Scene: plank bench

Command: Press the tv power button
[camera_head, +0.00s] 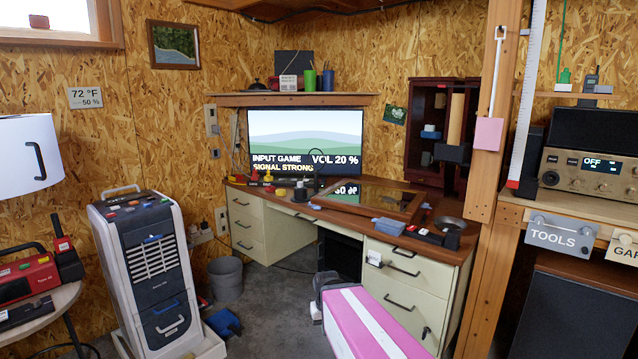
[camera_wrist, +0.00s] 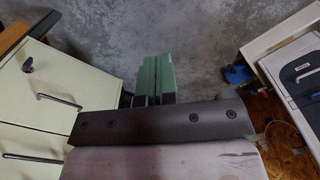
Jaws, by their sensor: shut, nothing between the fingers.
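The TV (camera_head: 303,140) stands on the desk at the back wall in the head view. Its screen is lit with green hills, "INPUT GAME", "SIGNAL STRONG" and "VOL 20 %". I cannot make out a power button on it; small items on the desk cover part of its lower edge. My gripper (camera_wrist: 155,77) shows in the wrist view with its green fingers together and empty, above the grey floor. It is in front of the desk, well apart from the TV. The TV is not in the wrist view.
A white-and-grey wheeled unit (camera_head: 150,262) and a grey bin (camera_head: 226,279) stand left. Floor between is mostly clear.

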